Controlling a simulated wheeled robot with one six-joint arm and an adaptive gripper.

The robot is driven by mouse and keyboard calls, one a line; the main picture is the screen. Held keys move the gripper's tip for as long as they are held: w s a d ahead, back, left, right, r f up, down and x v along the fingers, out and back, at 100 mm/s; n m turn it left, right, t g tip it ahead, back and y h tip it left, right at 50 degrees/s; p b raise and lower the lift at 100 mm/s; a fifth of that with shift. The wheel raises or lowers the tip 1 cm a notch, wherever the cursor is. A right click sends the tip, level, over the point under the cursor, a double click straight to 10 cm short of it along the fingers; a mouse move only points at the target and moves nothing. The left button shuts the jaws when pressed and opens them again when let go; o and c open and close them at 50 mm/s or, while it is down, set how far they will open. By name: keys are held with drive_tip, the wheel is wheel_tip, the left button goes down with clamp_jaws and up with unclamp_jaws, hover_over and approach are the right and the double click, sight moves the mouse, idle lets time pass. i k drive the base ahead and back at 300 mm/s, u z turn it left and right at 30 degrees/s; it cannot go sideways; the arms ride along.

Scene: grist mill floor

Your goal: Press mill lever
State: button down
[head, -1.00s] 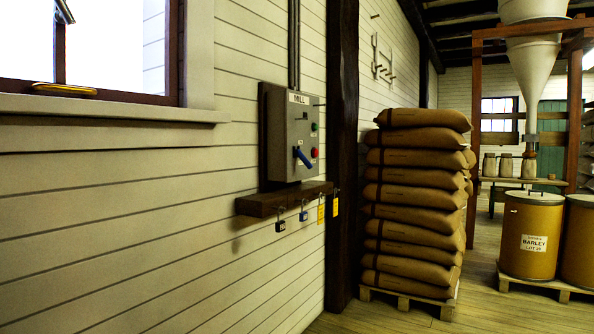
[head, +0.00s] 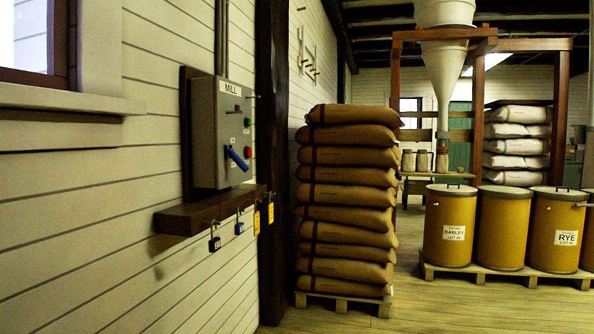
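The mill lever (head: 238,159) is a blue handle on the front of a grey wall box (head: 207,140) labelled MILL, on the left in the head view. The lever slants down to the right. A green button (head: 247,122) and a red button (head: 247,152) sit on the same face, beside the lever. My gripper is not in view.
A dark shelf (head: 185,219) under the box juts from the wall, with padlocks (head: 214,243) and yellow tags (head: 257,222) hanging from it. Stacked sacks (head: 345,200) stand on a pallet just beyond. Drums (head: 450,226) stand at right. Open plank floor (head: 450,305) lies in front.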

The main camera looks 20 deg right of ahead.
sight(232, 154)
drive_tip(key=z, duration=0.15)
drive_tip(key=i, duration=1.2)
drive_tip(key=u, duration=0.75)
